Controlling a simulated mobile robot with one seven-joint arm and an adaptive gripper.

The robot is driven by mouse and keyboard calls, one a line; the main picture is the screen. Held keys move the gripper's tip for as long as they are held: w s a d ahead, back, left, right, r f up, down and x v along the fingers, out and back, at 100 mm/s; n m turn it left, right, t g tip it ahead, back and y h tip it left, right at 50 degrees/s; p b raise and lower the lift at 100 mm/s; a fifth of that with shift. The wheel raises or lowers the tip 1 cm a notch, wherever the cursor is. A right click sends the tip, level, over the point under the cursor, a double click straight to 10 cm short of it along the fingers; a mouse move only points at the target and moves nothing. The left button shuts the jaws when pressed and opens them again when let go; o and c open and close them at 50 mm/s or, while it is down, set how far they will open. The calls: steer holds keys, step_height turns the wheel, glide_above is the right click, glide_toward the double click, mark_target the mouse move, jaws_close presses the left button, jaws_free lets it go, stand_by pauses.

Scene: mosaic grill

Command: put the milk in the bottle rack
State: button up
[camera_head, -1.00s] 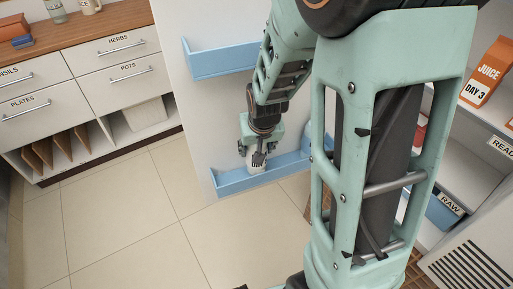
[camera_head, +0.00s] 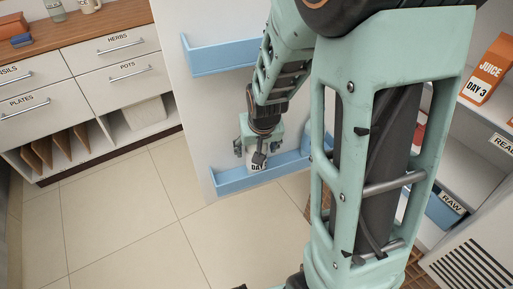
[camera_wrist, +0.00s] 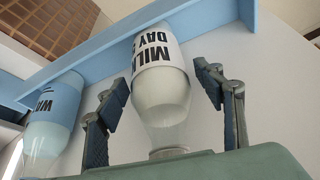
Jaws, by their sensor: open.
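The milk bottle (camera_wrist: 160,85), white with a "MILK DAY" label, stands in the lower blue bottle rack (camera_head: 232,183). It appears inverted in the wrist view and shows partly below my gripper in the head view (camera_head: 257,168). My gripper (camera_wrist: 161,77) is open, with one finger on each side of the bottle and visible gaps between. The rack also crosses the wrist view (camera_wrist: 212,27) behind the bottle. The bottle's base is partly hidden by the rack's front rail in the head view.
A blue water bottle (camera_wrist: 52,120) stands in the same rack beside the milk. An upper blue rack (camera_head: 220,60) is on the same white panel. An orange juice carton (camera_head: 487,72) stands on the shelf at right. The tiled floor at left is clear.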

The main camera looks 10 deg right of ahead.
steer(key=p+v, duration=1)
steer(key=v, duration=0.2)
steer(key=shift+r, duration=0.5)
